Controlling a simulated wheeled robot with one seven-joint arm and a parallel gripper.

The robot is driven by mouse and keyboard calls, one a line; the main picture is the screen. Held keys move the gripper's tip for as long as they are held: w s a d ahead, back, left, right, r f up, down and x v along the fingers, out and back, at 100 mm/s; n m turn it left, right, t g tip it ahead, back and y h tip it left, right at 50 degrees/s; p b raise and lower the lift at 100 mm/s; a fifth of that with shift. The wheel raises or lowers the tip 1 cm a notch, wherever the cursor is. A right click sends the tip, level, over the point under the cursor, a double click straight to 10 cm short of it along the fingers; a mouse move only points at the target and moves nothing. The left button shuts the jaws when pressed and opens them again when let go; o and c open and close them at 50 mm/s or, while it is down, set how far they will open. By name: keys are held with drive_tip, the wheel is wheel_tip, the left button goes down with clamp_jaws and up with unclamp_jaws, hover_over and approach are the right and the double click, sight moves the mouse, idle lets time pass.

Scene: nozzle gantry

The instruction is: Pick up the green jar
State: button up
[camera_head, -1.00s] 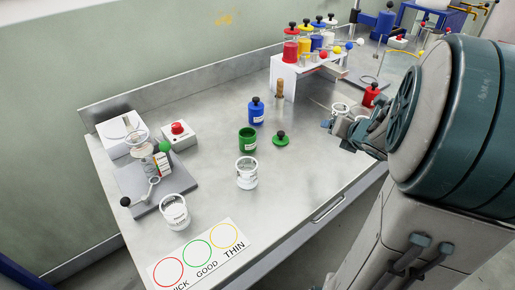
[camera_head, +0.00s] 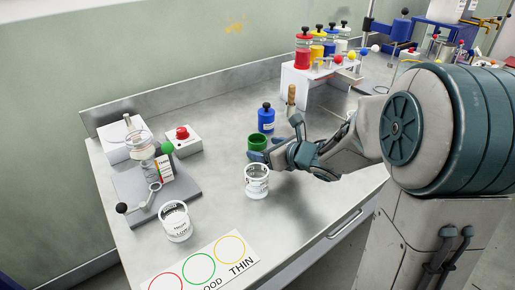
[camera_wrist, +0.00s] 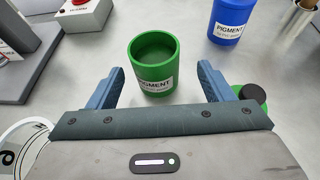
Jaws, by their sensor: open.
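The green jar (camera_head: 257,143) stands upright and open-topped on the metal table; the arm partly hides it in the head view. In the wrist view the green jar (camera_wrist: 155,62) has a white pigment label and stands just beyond and between my fingertips. My gripper (camera_wrist: 160,85) is open and empty, one blue finger on each side of the jar's near side. My gripper also shows in the head view (camera_head: 272,148), low beside the jar. The green lid with its black knob (camera_wrist: 250,97) lies on the table by the right finger.
A blue pigment jar (camera_head: 266,118) stands behind the green jar. A white cup (camera_head: 257,181) stands close in front of my gripper. Another white cup (camera_head: 176,222), a grey stand (camera_head: 140,183) and a red-button box (camera_head: 182,141) are at left. A white rack (camera_head: 312,82) stands behind.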

sight(254, 146)
drive_tip(key=shift+a+x, duration=0.2)
drive_tip(key=shift+x, duration=2.65)
drive_tip(key=shift+s, duration=0.25)
drive_tip(key=c, duration=1.1)
